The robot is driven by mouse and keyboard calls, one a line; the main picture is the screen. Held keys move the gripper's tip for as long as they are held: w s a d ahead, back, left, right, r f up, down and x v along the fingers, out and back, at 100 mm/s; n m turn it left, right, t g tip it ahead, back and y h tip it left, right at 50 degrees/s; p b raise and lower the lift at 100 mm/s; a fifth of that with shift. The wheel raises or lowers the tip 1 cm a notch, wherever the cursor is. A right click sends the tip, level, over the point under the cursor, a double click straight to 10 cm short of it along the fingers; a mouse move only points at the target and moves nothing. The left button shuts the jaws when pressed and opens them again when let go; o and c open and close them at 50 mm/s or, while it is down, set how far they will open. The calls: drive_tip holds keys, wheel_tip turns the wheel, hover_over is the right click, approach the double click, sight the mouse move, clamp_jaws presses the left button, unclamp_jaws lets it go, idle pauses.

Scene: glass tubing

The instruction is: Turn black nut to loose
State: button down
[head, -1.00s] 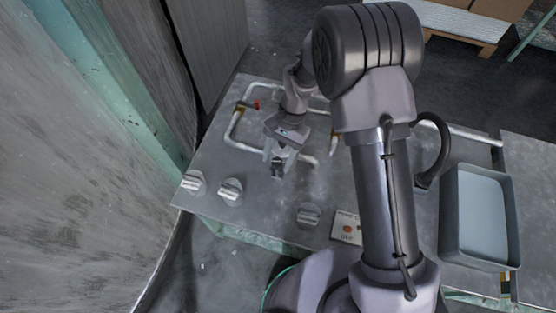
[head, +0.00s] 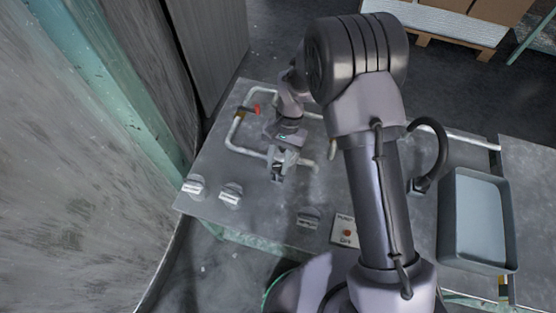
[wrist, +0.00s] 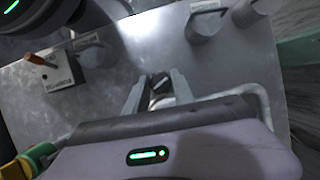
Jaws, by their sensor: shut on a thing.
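The black nut (wrist: 159,82) shows in the wrist view as a small dark piece between the two fingers. My gripper (wrist: 158,90) is shut on it. In the head view my gripper (head: 277,173) points down at the bent white pipe (head: 246,151) on the grey panel, and the nut is too small to make out clearly there. The fingers hide part of the nut and the pipe end beside it.
A valve with a red handle (head: 257,109) sits on the pipe to the upper left. A grey tray (head: 478,220) stands at the right.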

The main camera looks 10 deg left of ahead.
drive_tip(key=shift+w+a+n+h+p, duration=0.1)
drive_tip(key=shift+n+h+p, duration=1)
drive_tip(key=shift+n, duration=1)
drive_tip(key=c, duration=1.1)
unclamp_jaws()
drive_tip(key=shift+o, duration=0.2)
